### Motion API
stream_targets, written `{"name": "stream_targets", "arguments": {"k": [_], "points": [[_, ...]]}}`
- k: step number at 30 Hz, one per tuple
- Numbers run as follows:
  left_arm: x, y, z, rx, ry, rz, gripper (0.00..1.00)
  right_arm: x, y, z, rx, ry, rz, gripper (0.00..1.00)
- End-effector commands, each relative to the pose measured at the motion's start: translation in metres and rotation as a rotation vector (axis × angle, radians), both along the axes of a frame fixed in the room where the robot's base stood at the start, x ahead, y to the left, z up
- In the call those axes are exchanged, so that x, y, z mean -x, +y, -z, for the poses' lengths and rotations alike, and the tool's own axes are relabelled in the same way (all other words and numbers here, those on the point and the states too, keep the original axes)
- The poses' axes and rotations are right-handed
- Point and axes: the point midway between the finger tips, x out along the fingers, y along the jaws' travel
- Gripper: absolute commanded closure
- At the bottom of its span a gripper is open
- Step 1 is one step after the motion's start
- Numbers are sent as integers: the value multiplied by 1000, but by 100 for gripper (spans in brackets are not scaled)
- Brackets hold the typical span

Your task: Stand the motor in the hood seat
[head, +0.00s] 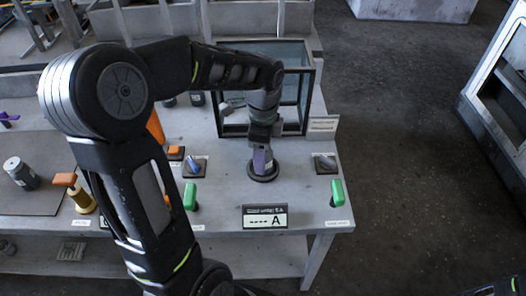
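My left gripper (263,150) points down in front of the glass-sided box. It is right above a round black base (262,175) on the bench. A purple-grey piece shows at the fingers; I cannot tell whether it is a finger or a held part. The black-framed glass box (308,88), possibly the hood, stands at the back of the bench, with a small grey part inside.
Green-handled pieces (190,196) (337,192) stand near the front edge. A sign marked A (265,217) is between them. A blue switch (194,164), an orange-topped brass piece (79,194) and dark cylinders (197,99) are also on the bench. Open floor lies to the right.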

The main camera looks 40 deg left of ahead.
Motion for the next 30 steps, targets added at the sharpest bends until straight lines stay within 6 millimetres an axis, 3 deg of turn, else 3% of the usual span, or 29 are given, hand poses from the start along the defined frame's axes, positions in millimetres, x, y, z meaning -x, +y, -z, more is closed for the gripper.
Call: {"name": "stream_targets", "arguments": {"k": [8, 13, 24, 30], "points": [[0, 0, -2, 0, 0, 0, 32, 0, 0, -2, 0, 0, 0, 43], [-1, 0, -16, -1, -3, 0, 32, 0, 0, -2, 0, 0, 0, 43], [-1, 0, -88, -1, -4, 1, 32, 0, 0, -5, 0, 0, 0, 43], [-1, 0, -117, 0, -2, 0, 32, 0, 0, -6, 0, 0, 0, 43]]}}
